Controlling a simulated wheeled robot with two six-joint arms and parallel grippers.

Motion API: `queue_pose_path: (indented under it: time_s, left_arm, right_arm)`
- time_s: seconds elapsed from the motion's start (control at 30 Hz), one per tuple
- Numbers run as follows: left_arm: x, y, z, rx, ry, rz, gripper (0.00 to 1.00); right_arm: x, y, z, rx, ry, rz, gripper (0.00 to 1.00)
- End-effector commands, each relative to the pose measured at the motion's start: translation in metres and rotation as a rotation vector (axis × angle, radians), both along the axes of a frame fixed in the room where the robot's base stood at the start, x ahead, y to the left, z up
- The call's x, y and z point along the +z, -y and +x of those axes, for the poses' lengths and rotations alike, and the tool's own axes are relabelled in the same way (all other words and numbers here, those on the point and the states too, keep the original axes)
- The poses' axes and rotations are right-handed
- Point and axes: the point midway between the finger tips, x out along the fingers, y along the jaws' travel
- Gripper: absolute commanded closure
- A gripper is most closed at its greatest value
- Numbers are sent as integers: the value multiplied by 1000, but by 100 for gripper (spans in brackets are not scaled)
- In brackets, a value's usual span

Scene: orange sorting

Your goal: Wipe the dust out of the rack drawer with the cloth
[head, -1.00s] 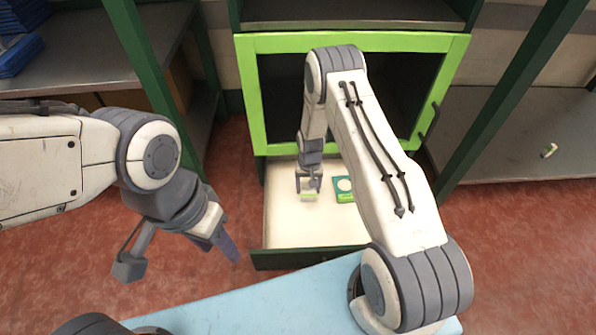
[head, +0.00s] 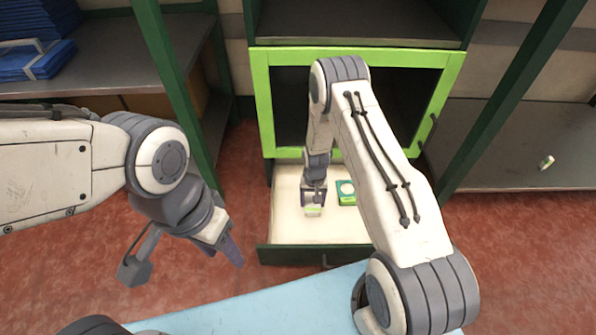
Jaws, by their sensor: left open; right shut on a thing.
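The rack drawer (head: 288,232) is pulled out below the green-framed opening, with a pale cream floor and a dark green front. My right gripper (head: 314,204) reaches down into it, shut on a small whitish cloth with a green edge (head: 313,211). The cloth is mostly hidden by the fingers, and I cannot tell whether it touches the floor. I cannot make out dust on the floor at this size. My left gripper (head: 187,262) is open and empty, outside the drawer to its left.
A small green item with a round white top (head: 347,192) sits in the drawer, right of my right gripper. The green frame (head: 264,105) stands above. A small green-white thing (head: 546,162) lies on the right shelf.

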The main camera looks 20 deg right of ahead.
Motion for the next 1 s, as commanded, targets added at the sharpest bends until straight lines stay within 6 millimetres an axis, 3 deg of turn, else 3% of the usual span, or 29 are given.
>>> queue_pose_path:
  time_s: [0.5,1.0]
  left_arm:
    - [45,0,0,0,-1,1,50]
    - [49,0,0,0,-1,1,50]
  right_arm:
    - [49,-3,0,4,-1,0,92]
    - [59,-4,2,9,1,0,92]
